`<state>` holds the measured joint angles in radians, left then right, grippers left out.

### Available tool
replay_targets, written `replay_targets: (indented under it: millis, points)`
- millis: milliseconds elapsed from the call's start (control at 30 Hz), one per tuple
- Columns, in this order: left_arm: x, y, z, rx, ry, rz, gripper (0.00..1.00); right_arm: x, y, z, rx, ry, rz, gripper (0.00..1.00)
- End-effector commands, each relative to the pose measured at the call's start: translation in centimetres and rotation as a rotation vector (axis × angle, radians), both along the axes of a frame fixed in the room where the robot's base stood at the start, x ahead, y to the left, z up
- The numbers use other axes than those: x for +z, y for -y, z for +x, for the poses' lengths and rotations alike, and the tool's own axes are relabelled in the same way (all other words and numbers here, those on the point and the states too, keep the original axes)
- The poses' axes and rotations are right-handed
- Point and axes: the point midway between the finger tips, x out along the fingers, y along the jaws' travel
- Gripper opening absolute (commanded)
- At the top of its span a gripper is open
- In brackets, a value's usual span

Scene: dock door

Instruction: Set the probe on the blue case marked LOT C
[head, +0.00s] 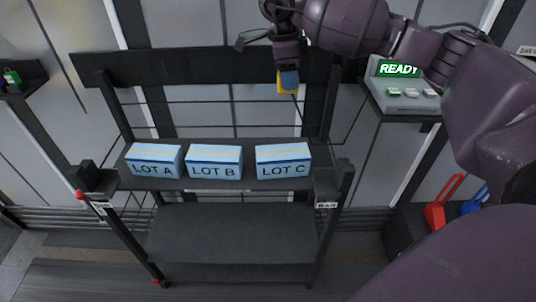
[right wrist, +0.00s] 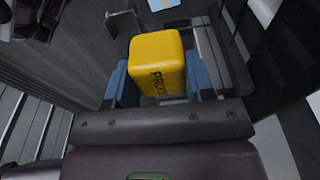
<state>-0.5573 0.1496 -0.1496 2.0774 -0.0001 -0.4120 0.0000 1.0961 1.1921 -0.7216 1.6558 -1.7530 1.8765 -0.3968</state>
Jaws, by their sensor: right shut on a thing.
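The blue case marked LOT C (head: 284,168) stands on the rack's upper shelf, rightmost of three like cases. Its pale top has a yellow-orange stripe and shows nothing on it. My right gripper (head: 289,79) is shut on the yellow probe (head: 283,89), holding it in the air above and behind LOT C in the head view. In the right wrist view the probe (right wrist: 160,60) is a yellow block with dark lettering, partly hidden, between the blue fingertips. A pale blue piece at that view's top edge is too cut off to identify. My left gripper is not in view.
LOT A (head: 154,167) and LOT B (head: 214,168) stand left of LOT C on the dark rack (head: 232,240). Right of the rack are a READY panel (head: 403,97) and a bin with red (head: 440,208) and blue handles. The rack's lower shelf is empty.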

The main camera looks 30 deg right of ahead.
Motion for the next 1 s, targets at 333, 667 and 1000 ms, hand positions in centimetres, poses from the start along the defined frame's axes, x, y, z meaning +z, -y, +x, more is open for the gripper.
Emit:
replay_targets:
  millis: [333,667,1000]
  points:
    - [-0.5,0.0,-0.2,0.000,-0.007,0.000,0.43,-3.2,0.5,-0.1,-0.008,-0.006,0.000,0.21]
    - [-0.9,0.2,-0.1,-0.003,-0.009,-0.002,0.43,-10.5,0.4,-0.1,-0.007,-0.008,0.001,0.21]
    - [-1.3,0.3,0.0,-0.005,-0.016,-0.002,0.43,-14.5,0.4,0.0,-0.006,-0.001,0.001,0.21]
